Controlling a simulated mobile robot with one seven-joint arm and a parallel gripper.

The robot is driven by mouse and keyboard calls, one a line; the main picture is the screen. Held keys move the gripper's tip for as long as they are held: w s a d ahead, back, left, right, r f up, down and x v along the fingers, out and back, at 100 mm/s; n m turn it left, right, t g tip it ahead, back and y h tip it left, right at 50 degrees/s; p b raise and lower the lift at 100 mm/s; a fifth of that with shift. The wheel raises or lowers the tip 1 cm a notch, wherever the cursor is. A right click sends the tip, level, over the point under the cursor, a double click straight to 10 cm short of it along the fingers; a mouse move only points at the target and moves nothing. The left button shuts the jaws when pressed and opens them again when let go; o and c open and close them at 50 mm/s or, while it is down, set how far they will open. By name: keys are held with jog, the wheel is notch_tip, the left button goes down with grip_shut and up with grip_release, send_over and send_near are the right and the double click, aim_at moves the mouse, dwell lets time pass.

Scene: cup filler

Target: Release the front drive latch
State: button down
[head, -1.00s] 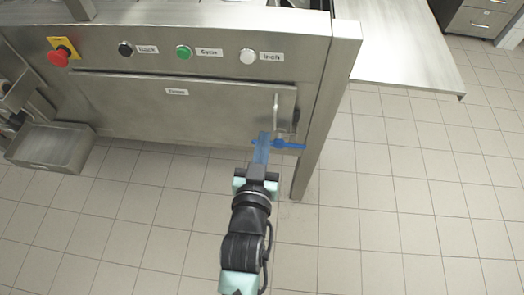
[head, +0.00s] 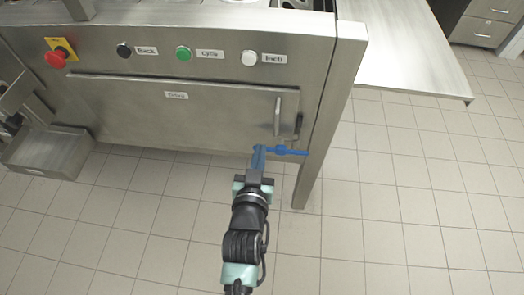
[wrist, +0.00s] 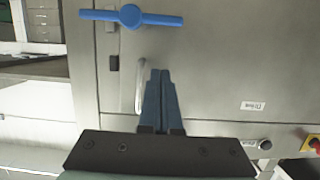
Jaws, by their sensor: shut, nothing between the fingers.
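The drive panel (head: 160,105) is a flat grey metal door with a "Drive" label and an upright bar handle (head: 278,116) near its right end. In the wrist view, which is upside down, this blue handle (wrist: 131,17) shows whole, with a round hub. My gripper (head: 258,150) has blue fingers, shut and empty, just left of the blue handle in the head view. In the wrist view my fingertips (wrist: 158,75) are apart from the blue handle, beside the bar handle (wrist: 140,85).
A small dark catch (head: 298,124) sits beside the bar handle. A metal leg (head: 318,150) stands close on the right. Red, black, green and white buttons line the panel above. A metal tray (head: 45,150) is at left. The tiled floor in front is clear.

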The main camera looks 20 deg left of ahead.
jog(key=w+a+f+b, duration=0.1)
jog(key=w+f+b, duration=0.1)
jog(key=w+f, duration=0.2)
jog(key=shift+f+b, duration=0.35)
jog(key=shift+f, duration=0.2)
jog(key=shift+a+f+n+h+b, duration=0.3)
jog(key=shift+f+n+b, duration=0.4)
jog(key=shift+b, duration=0.7)
jog(key=shift+d+f+n+t+h+b, duration=0.1)
jog(key=shift+f+n+t+h+b, duration=0.5)
jog(key=shift+n+b, duration=1.1)
jog(key=shift+d+f+n+t+h+b, duration=0.15)
jog(key=shift+f+n+b, duration=0.85)
jog(key=shift+b, duration=1.15)
jog(key=shift+f+n+t+h+b, duration=0.25)
jog(key=shift+f+n+h+b, duration=0.3)
jog(key=shift+n+b, duration=1.2)
